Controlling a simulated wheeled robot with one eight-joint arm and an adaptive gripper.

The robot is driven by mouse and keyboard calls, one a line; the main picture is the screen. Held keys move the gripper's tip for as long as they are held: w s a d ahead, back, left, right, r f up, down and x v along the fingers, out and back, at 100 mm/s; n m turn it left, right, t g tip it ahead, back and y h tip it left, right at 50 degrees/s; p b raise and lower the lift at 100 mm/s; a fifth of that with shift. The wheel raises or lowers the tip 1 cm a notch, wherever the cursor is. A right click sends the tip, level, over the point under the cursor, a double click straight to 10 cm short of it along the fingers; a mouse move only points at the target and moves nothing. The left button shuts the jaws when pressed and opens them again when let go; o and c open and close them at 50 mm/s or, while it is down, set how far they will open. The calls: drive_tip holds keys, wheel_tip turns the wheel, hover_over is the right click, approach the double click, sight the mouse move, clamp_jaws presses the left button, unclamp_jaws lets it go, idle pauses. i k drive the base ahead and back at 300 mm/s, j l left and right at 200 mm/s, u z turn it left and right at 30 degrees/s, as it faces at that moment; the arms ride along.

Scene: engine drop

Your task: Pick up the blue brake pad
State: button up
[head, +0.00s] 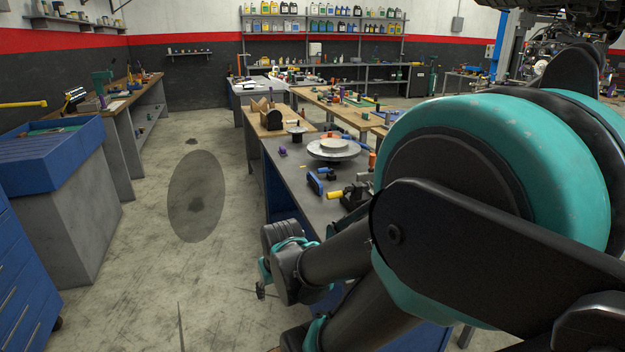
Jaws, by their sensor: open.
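A small blue piece (315,184), which looks like the blue brake pad, rests on the grey top of the near workbench (287,183), close to its left edge. A dark part lies against it, so its full outline is hard to tell. My gripper (262,291) hangs left of the bench, low and nearer to me than the blue piece, clearly apart from it. It is open, and nothing shows between its fingers. My arm hides much of the bench's near right part.
A brake disc (334,150) sits behind the blue piece. A purple part (283,152) and a yellow-handled tool (336,195) are also on the bench. Open floor (150,245) lies to the left, up to a blue-topped cabinet (45,165).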

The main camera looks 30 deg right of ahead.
sight(315, 184)
drive_tip(key=z, duration=0.75)
drive_tip(key=i+j+u, duration=0.1)
drive_tip(key=u, duration=0.35)
drive_tip(key=i+j+u, duration=0.1)
drive_tip(key=u, duration=0.3)
drive_tip(key=i+u, duration=0.2)
drive_tip(key=u, duration=0.25)
drive_tip(key=i+z, duration=0.1)
drive_tip(key=i, duration=0.8)
drive_tip(key=i+j+z, duration=0.1)
drive_tip(key=i, duration=0.75)
drive_tip(key=j, duration=0.1)
